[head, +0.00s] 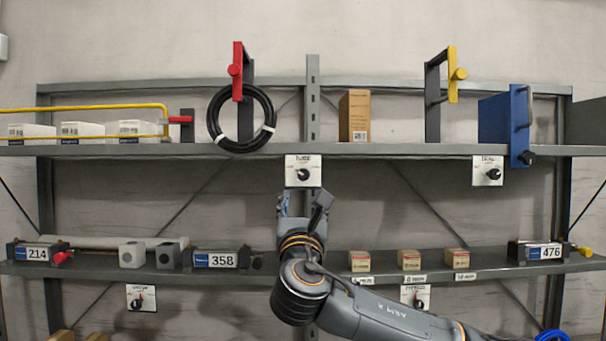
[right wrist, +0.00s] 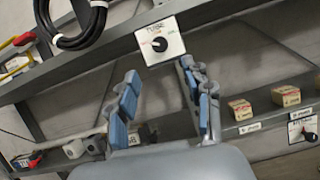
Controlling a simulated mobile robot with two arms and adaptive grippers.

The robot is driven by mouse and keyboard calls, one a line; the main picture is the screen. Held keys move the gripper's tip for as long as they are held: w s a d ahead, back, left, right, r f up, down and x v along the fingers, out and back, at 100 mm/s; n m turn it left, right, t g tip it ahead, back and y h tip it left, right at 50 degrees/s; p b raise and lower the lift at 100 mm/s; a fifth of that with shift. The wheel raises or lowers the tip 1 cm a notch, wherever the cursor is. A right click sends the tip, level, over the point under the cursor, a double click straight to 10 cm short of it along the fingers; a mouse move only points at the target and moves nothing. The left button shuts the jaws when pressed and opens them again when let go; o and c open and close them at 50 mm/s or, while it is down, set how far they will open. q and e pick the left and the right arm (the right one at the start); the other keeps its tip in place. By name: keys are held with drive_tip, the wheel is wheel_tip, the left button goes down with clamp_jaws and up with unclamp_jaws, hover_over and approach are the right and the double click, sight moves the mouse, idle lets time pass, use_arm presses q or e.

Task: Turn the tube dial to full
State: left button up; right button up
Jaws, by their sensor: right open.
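The tube dial is a black knob (head: 303,174) on a white plate (head: 291,182) marked "TUBE", fixed to the front edge of the upper shelf near the centre. In the right wrist view the knob (right wrist: 159,44) sits beyond and above my fingertips, on its white plate (right wrist: 172,53). My right gripper (head: 302,203) is just below the plate in the head view, open and empty, with its fingers pointing up. In the right wrist view its two blue-padded fingers (right wrist: 158,78) are spread apart. The knob is apart from the fingers. My left gripper is not in view.
Another dial (head: 493,173) is on the upper shelf edge at right; two more (head: 140,298) (head: 414,297) hang below the lower shelf. A black coil (head: 213,120) hangs from a red-handled bracket (head: 237,72). Small boxes (head: 408,260) stand on the lower shelf (head: 340,281).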

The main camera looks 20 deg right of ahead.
sight(303, 176)
drive_tip(key=p+x, duration=0.5)
drive_tip(key=x, duration=0.5)
drive_tip(key=shift+r, duration=0.2)
drive_tip(key=shift+w+d+r, duration=0.1)
drive_tip(key=shift+w+d, duration=0.05)
drive_tip(key=shift+w, duration=0.5)
clamp_jaws()
